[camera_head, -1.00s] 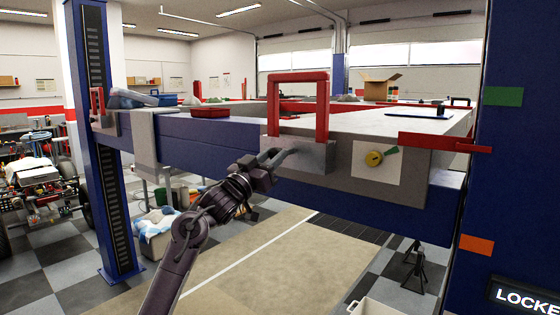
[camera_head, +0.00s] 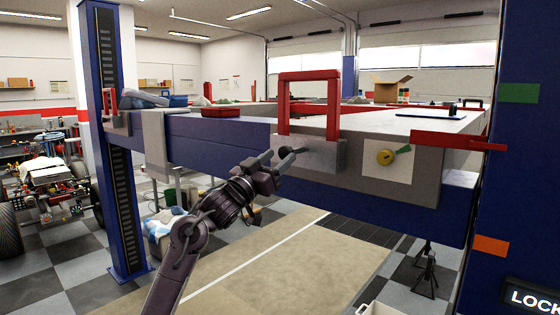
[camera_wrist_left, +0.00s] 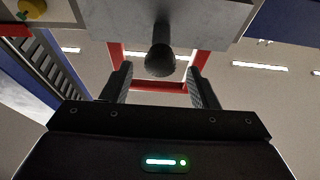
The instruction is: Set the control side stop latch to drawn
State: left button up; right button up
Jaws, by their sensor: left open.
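The stop latch appears to be a grey block (camera_head: 318,154) with a dark round knob (camera_head: 286,152) on its front, below an upright red hoop (camera_head: 309,76), at the near end of the blue beam. My left gripper (camera_head: 276,160) is open at the knob, left of the block. In the left wrist view the knob (camera_wrist_left: 160,60) sits centred between the spread tips of my left gripper (camera_wrist_left: 160,80), with space visible on both sides. My right gripper is not in view.
Right of the block are a yellow knob (camera_head: 385,157) with a green pointer on a pale plate and a red bar (camera_head: 450,140) reaching to the blue post (camera_head: 522,190). Another blue post (camera_head: 108,140) stands left. The floor (camera_head: 290,260) below is mostly clear.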

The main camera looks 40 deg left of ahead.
pick_arm(q)
jog(key=b+v, duration=0.2)
jog(key=v, duration=0.4)
jog(key=shift+s, duration=0.1)
